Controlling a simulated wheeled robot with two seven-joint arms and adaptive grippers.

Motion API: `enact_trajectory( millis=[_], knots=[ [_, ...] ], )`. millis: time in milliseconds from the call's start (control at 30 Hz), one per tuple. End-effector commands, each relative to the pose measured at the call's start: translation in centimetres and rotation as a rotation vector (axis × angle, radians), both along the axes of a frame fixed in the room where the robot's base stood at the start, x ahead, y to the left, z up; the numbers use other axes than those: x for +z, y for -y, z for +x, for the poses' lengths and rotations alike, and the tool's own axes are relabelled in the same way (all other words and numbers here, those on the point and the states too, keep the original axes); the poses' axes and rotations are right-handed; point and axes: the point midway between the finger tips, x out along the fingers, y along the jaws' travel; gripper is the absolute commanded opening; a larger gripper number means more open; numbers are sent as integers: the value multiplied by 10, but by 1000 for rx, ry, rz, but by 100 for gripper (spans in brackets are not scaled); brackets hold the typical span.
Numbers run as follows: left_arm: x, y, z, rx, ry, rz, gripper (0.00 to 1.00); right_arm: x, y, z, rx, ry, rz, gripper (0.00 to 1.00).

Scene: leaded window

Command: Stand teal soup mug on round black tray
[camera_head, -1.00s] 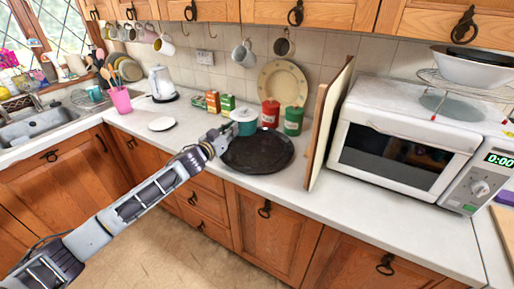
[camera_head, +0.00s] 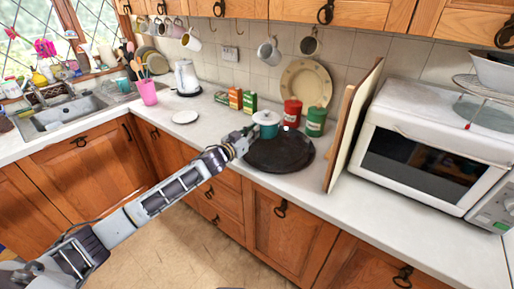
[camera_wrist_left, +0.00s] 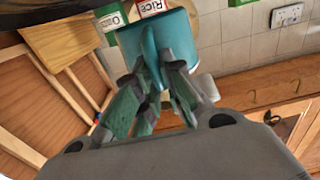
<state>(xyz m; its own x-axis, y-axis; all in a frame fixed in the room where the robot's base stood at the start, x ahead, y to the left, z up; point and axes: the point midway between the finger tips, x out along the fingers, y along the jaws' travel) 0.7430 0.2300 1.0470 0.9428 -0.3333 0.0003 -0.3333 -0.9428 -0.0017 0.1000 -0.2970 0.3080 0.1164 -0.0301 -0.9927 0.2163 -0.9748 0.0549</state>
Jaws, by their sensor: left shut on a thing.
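The teal soup mug (camera_head: 267,129), pale on top, is upright at the back left part of the round black tray (camera_head: 283,155) in the head view. I cannot tell whether its base touches the tray or is just above it. My left gripper (camera_head: 252,131) reaches it from the left and is shut on it. In the left wrist view the fingers (camera_wrist_left: 158,75) close on the teal mug (camera_wrist_left: 150,40), which fills the space at their tips. My right gripper is not in view.
A red canister (camera_head: 292,113) and a green canister (camera_head: 316,122) stand behind the tray. An upright board (camera_head: 350,125) and the microwave (camera_head: 430,150) are to its right. A white saucer (camera_head: 185,117) lies to the left. The tray's front part is bare.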

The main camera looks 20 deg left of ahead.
Motion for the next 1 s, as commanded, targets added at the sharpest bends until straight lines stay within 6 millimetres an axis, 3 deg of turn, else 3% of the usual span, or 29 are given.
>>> enact_trajectory(
  millis=[267, 767, 1000],
  knots=[
    [-30, 0, 1, 1, 3, -3, 0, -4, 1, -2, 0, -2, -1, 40],
    [-36, 0, 1, 0, 5, -2, 0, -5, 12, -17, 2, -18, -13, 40],
    [-59, 0, 0, 0, 3, -3, 0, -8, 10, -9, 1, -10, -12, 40]
  ],
)
